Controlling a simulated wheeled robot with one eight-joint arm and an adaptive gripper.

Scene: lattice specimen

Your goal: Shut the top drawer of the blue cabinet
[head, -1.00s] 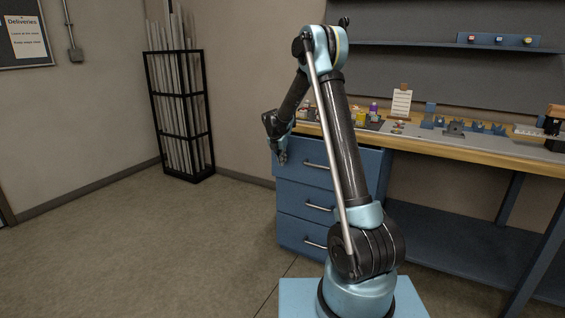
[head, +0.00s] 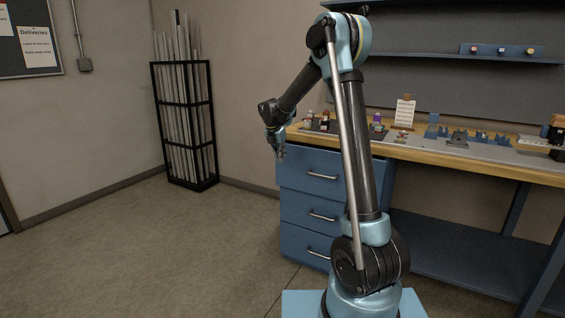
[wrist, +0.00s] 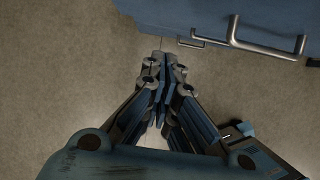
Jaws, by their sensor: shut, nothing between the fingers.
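The blue cabinet (head: 306,214) stands under the left end of the workbench, with three drawers stacked. The top drawer (head: 300,172) has a silver bar handle. How far it stands out is hard to tell in the head view. My gripper (head: 280,155) hangs pointing down, in front of the cabinet's upper left corner in the picture. In the wrist view my gripper (wrist: 163,58) is shut and empty over the floor. A blue drawer front (wrist: 210,14) and its handle (wrist: 265,47) lie ahead and to the right, apart from the fingers.
The wooden workbench (head: 460,162) carries small parts, blue fixtures and a card stand (head: 404,112). A black rack (head: 186,125) of long bars stands in the corner at left. The floor (head: 130,245) left of the cabinet is clear.

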